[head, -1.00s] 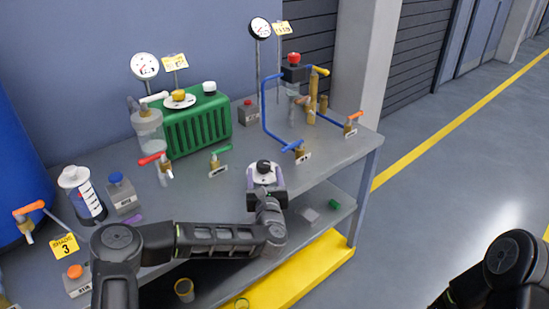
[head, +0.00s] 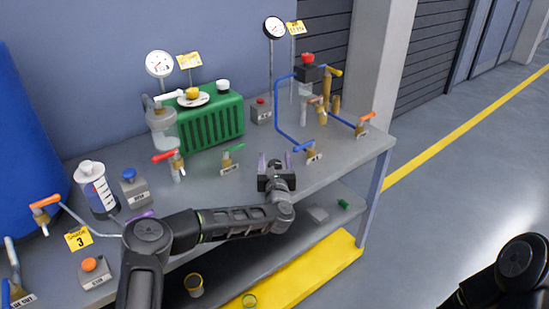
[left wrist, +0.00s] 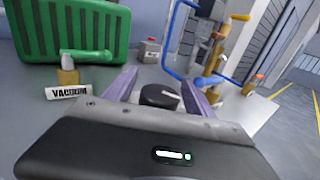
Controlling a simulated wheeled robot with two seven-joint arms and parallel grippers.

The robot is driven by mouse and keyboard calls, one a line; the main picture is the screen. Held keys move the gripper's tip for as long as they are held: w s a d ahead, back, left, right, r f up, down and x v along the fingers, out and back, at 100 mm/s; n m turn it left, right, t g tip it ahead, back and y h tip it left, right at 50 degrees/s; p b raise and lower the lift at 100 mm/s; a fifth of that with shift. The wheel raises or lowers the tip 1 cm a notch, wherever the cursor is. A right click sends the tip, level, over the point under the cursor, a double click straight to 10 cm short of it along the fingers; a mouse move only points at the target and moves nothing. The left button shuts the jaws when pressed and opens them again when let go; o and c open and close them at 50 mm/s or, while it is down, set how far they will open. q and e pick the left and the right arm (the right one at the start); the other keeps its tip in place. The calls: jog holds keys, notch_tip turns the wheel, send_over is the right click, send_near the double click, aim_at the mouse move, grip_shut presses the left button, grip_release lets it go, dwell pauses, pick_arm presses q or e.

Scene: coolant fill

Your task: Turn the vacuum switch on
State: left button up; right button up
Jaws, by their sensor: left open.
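A black knob (left wrist: 160,96) shows in the left wrist view between the two purple fingers of my left gripper (left wrist: 160,88). The gripper is open, with a finger on each side of the knob; I cannot tell whether they touch it. In the head view my left gripper (head: 275,165) is near the bench's front edge and largely hides the knob. A green-handled valve (left wrist: 70,75) stands left of the gripper, with a label reading VACUUM (left wrist: 68,93) in front of it. It also shows in the head view (head: 230,158). My right gripper is out of view.
A green pump unit (head: 205,125) and a gauge (head: 159,64) stand behind on the bench (head: 345,165). Blue pipework (head: 277,110) with a blue-handled valve (head: 306,148) is to the right. A red-handled valve (head: 174,162) is to the left.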

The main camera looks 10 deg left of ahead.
pick_arm(q)
jog(key=shift+w, duration=0.1)
jog(key=shift+c, duration=0.3)
jog(key=c, duration=1.3)
